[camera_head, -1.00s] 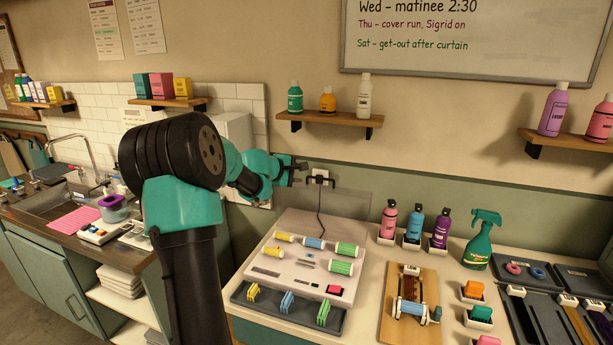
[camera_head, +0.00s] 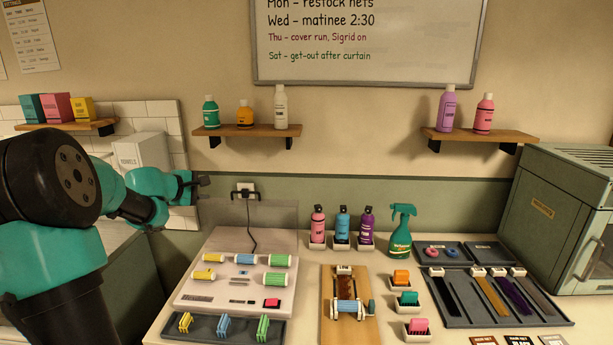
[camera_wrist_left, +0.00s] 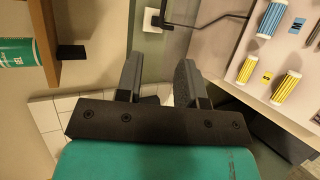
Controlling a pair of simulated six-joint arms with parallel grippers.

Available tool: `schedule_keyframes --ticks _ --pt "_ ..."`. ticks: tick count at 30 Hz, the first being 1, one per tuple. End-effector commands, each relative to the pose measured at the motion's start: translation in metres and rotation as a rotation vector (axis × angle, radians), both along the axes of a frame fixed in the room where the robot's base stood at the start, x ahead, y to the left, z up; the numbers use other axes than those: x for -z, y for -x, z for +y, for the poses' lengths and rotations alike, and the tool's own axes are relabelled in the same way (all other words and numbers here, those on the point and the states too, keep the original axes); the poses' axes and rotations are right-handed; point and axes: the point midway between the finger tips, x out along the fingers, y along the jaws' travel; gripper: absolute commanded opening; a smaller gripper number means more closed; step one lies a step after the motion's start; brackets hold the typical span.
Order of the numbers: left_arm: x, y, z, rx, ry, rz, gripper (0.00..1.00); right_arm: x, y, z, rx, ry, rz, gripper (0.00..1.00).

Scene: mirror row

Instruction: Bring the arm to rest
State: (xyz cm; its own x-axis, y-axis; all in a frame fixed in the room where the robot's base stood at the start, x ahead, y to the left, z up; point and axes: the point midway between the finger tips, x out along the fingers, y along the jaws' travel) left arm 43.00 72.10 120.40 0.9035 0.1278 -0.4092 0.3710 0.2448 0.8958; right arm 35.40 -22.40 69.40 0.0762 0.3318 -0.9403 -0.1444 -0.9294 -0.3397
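My left arm comes in at the left of the head view, teal and black. Its gripper (camera_head: 200,184) is in the air just left of the wall socket, behind and left of the white roller station (camera_head: 217,293). In the left wrist view the two dark fingers (camera_wrist_left: 157,72) stand apart with nothing between them, so the gripper is open and empty. My right arm and gripper are in neither view.
The counter holds the roller station, a wooden board (camera_head: 370,325), several bottles, a green spray bottle (camera_head: 401,232) and a dark tray (camera_head: 459,322). Wall shelves (camera_head: 214,132) hang above. A grey-green cabinet (camera_head: 560,205) stands at the right.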

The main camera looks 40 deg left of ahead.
Motion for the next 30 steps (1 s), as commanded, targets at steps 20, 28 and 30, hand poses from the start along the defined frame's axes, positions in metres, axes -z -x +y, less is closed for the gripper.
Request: schedule_keyframes --ticks 20,28,30 --pt "0.039 -0.082 0.011 0.002 0.002 0.003 0.35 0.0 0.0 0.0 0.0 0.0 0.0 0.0" --pt "0.056 -0.119 0.016 0.002 0.001 0.004 0.35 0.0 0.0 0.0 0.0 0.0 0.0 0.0" --pt "0.061 -0.127 0.017 0.002 0.001 0.005 0.35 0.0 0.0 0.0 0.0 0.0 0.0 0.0"
